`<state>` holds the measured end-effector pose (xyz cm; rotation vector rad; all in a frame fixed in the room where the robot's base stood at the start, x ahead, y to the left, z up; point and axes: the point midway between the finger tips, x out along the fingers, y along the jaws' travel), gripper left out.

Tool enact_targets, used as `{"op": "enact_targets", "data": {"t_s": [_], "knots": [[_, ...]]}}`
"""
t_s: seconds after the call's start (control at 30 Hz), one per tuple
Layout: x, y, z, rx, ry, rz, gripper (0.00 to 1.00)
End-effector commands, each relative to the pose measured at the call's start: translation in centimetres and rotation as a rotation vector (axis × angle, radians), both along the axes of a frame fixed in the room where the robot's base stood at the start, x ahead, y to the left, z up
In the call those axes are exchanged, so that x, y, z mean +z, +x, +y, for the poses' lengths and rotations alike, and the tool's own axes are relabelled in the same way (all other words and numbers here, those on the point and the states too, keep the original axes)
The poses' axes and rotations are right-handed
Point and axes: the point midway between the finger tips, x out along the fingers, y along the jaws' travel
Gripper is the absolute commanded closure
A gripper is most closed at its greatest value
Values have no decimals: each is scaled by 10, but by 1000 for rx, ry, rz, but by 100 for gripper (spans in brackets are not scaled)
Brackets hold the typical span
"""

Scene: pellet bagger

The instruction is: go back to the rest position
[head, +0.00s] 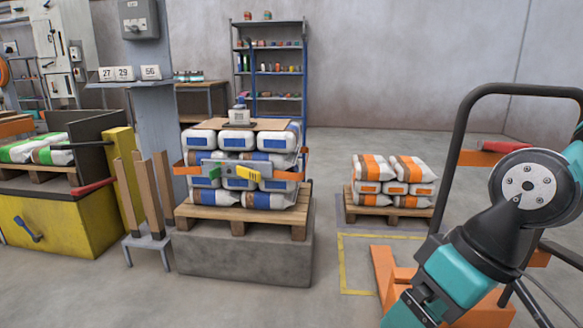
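My arm (467,265), teal with black and grey joints, comes in at the right edge and bends down to the left. It leaves the picture at the bottom. My gripper is not in view, so I cannot see whether it is open or holds anything.
White and blue bags (238,141) are stacked on a pallet (240,220) on a concrete block (240,255), with an orange strap around them. Orange and white bags (372,168) sit on a low pallet behind my arm. A black tube frame (452,150) stands near my arm. Floor shows front centre.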

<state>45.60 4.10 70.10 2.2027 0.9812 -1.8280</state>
Motion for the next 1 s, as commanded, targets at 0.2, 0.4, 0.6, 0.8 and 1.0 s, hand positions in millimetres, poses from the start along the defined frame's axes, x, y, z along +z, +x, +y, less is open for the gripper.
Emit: {"op": "enact_targets", "data": {"t_s": [0.2, 0.4, 0.6, 0.8, 1.0], "knots": [[35, -59, 5, 69, -53, 43, 0], [83, -57, 5, 67, -51, 43, 0], [145, -56, 5, 66, -50, 41, 0], [223, -56, 4, 66, -50, 41, 0], [298, -56, 5, 66, -50, 41, 0]]}}
